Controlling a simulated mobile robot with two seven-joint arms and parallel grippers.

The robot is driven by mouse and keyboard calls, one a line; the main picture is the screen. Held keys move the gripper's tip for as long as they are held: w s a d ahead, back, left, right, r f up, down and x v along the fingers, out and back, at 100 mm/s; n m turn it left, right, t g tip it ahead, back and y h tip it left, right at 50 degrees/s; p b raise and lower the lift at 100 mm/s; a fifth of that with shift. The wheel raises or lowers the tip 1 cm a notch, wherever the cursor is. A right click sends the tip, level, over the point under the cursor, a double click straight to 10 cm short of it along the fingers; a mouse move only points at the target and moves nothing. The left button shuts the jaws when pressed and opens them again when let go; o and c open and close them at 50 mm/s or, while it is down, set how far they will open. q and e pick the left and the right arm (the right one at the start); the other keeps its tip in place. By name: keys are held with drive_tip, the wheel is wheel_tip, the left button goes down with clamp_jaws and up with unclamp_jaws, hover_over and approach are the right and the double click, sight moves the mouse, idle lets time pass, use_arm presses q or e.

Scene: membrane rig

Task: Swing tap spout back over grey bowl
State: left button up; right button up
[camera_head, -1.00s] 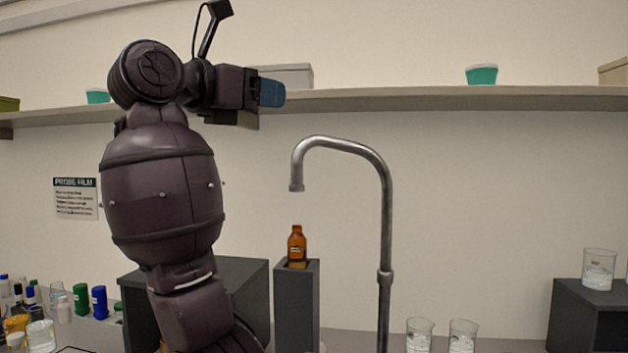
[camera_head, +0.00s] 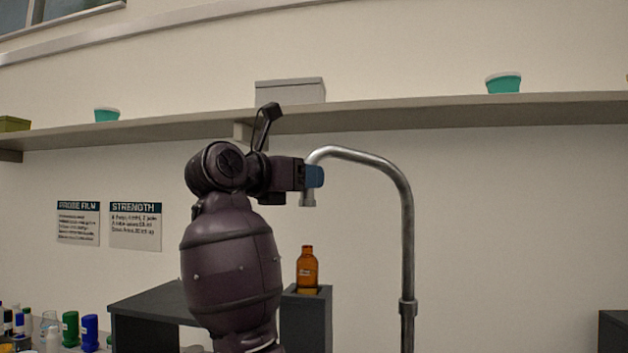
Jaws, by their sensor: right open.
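The metal tap (camera_head: 407,240) rises at the right of centre, and its spout curves over to the left and ends in a downward nozzle (camera_head: 308,197). My right gripper (camera_head: 314,177) is open, with its blue fingertip pad at the spout's end, overlapping it in the picture. I cannot tell whether it touches the spout. The grey bowl is not in view. My left gripper is not in view.
A brown bottle (camera_head: 307,268) stands on a dark pedestal (camera_head: 307,318) below the spout. A dark block (camera_head: 150,303) is behind my arm. A shelf (camera_head: 420,112) runs along the wall above, with a grey box (camera_head: 290,93) and teal tubs. The wall right of the tap is clear.

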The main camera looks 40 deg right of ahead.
drive_tip(key=shift+w+d, duration=0.15)
drive_tip(key=shift+d, duration=0.7)
drive_tip(key=shift+w+d, duration=0.15)
drive_tip(key=shift+d, duration=0.7)
drive_tip(key=shift+c, duration=0.3)
clamp_jaws()
